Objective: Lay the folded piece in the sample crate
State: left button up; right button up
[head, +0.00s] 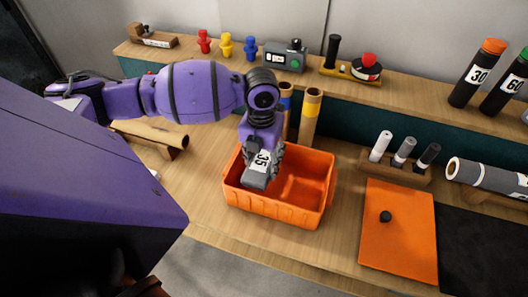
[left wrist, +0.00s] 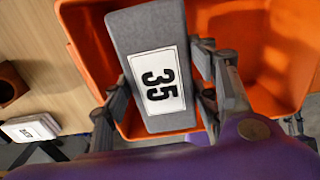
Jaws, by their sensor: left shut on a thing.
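The folded piece (head: 257,170) is a grey block with a white label reading 35. My left gripper (head: 268,153) is shut on it, with a finger on each side of it in the left wrist view (left wrist: 163,85). The sample crate (head: 285,213) is an open orange box on the bench. The piece is over the left part of the crate's opening, tilted in the head view. In the left wrist view the crate (left wrist: 86,50) shows behind the piece (left wrist: 146,30). I cannot tell whether the piece touches the crate. My right gripper is not in view.
Two brown tubes (head: 309,113) stand behind the crate. A brown roll (head: 150,132) lies to its left. An orange mat (head: 398,245) with a black knob and a rack (head: 395,170) of small rolls are to its right. The crate's right side looks empty.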

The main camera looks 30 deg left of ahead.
pick_arm(q)
notch_tip(320, 180, down, 4)
jog(key=shift+r+b, duration=0.15)
jog(key=shift+b, duration=0.3)
jog(key=shift+f, duration=0.65)
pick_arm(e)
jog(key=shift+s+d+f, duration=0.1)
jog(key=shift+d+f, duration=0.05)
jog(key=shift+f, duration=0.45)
pick_arm(q)
jog(key=o, duration=1.2)
jog(key=shift+o, duration=0.6)
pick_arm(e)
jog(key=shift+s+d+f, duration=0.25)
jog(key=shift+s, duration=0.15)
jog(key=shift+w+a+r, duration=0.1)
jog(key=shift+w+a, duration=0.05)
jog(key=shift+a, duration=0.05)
